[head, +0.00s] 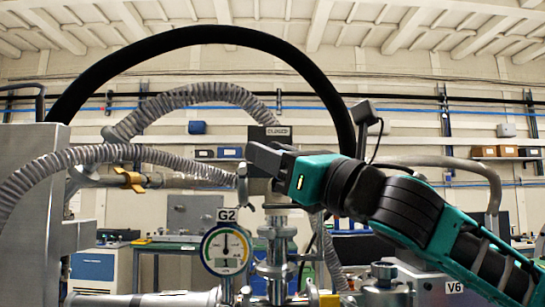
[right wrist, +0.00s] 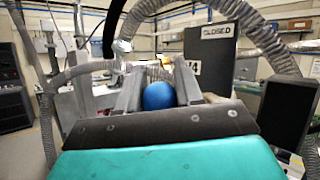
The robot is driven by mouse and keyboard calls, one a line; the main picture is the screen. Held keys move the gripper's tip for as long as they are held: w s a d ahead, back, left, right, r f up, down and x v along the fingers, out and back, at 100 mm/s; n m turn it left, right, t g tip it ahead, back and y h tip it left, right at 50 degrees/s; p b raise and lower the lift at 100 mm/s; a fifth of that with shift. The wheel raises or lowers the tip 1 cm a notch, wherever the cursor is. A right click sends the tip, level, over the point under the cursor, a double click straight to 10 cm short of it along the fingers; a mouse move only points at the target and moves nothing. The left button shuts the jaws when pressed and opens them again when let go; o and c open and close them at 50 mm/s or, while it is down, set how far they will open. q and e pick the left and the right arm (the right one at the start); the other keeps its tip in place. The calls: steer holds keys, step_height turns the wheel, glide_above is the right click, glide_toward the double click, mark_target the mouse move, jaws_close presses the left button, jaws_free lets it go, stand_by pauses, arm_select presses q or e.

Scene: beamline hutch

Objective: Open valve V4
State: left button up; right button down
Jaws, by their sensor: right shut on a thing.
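My right gripper (head: 262,158) reaches in from the right in the head view, above the gauge column. In the right wrist view its two grey fingers (right wrist: 157,88) stand on either side of a rounded blue knob (right wrist: 159,96) and are shut on it. A label ending in "4" (right wrist: 194,67) shows just beside the right finger, partly hidden. A dark plate behind carries a "CLOSED" sign (right wrist: 220,31), which also shows in the head view (head: 278,131). In the head view the gripper hides the knob. My left gripper is not in view.
The gauge G2 (head: 227,249) stands below and left of the gripper, close to a metal pipe column (head: 277,250). Ribbed hoses (head: 185,98) and a thick black hose (head: 205,35) arch around the gripper. A V6 label (head: 454,287) is at lower right.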

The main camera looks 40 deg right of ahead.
steer(key=b, duration=0.1)
steer(key=f+n+y+b, duration=0.1)
steer(key=n+t+b, duration=0.1)
steer(key=shift+s+a+f+y, duration=0.25)
steer(key=shift+y, duration=0.15)
steer(key=shift+a+f+n+y+b, duration=0.1)
steer(key=shift+n+y+b, duration=0.25)
steer(key=shift+n, duration=0.35)
steer(key=c, duration=1.2)
jaws_free()
steer(key=o, duration=0.4)
steer(key=shift+s, duration=0.1)
